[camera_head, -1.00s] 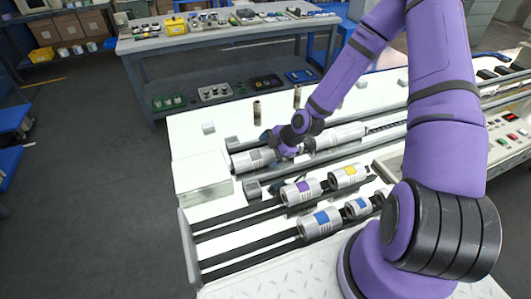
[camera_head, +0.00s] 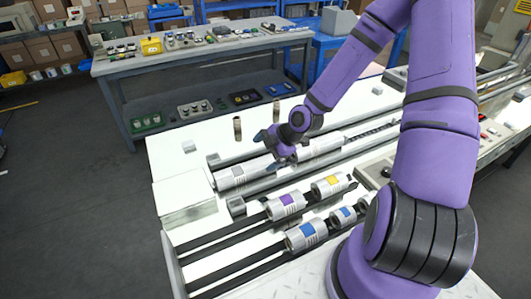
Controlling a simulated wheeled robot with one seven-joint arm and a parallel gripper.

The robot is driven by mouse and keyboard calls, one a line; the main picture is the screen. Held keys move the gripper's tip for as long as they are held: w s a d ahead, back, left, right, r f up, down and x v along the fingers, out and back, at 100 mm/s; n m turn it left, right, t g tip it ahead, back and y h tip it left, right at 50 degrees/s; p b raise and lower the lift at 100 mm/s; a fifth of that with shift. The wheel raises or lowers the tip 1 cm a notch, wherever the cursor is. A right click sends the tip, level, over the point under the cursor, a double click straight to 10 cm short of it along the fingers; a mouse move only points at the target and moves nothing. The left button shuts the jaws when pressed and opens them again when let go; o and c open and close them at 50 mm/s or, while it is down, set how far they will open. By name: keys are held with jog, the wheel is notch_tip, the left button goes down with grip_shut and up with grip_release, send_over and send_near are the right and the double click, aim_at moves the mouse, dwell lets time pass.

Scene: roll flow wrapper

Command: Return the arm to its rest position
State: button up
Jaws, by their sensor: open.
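My purple arm rises at the right and bends down to my gripper (camera_head: 277,151) over the machine's white bed. My gripper is open, and its fingers are small and dark in this view. It is just above the long metal roller (camera_head: 240,176) on the rail. I cannot tell whether the fingers touch the roller. A white section (camera_head: 318,149) continues the roller line to the right, partly behind my wrist.
Rollers with purple (camera_head: 285,205), yellow (camera_head: 327,187) and blue (camera_head: 306,236) patches lie on dark rails in front. Two small brown cylinders (camera_head: 238,128) stand behind. A white box (camera_head: 184,201) is at the left end. A workbench (camera_head: 200,60) stands at the back.

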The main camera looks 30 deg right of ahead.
dwell(0.3)
jog(key=s+d+r+m+h, duration=0.1)
jog(key=s+r+m+h, duration=0.15)
jog(key=r, duration=0.45)
jog(key=s+d+r+m+g+h, duration=0.1)
jog(key=s+d+r+m+h, duration=0.2)
jog(key=r, duration=0.5)
jog(key=s+r+m+h, duration=0.2)
jog(key=r+m, duration=0.3)
jog(key=r, duration=0.2)
jog(key=s+a+r+m+t+y, duration=0.1)
jog(key=s+a+r+m, duration=0.1)
jog(key=s+r+m, duration=0.7)
jog(key=s+r, duration=0.5)
jog(key=s, duration=0.3)
jog(key=shift+a+r, duration=0.3)
jog(key=shift+a, duration=0.05)
jog(key=shift+y, duration=0.25)
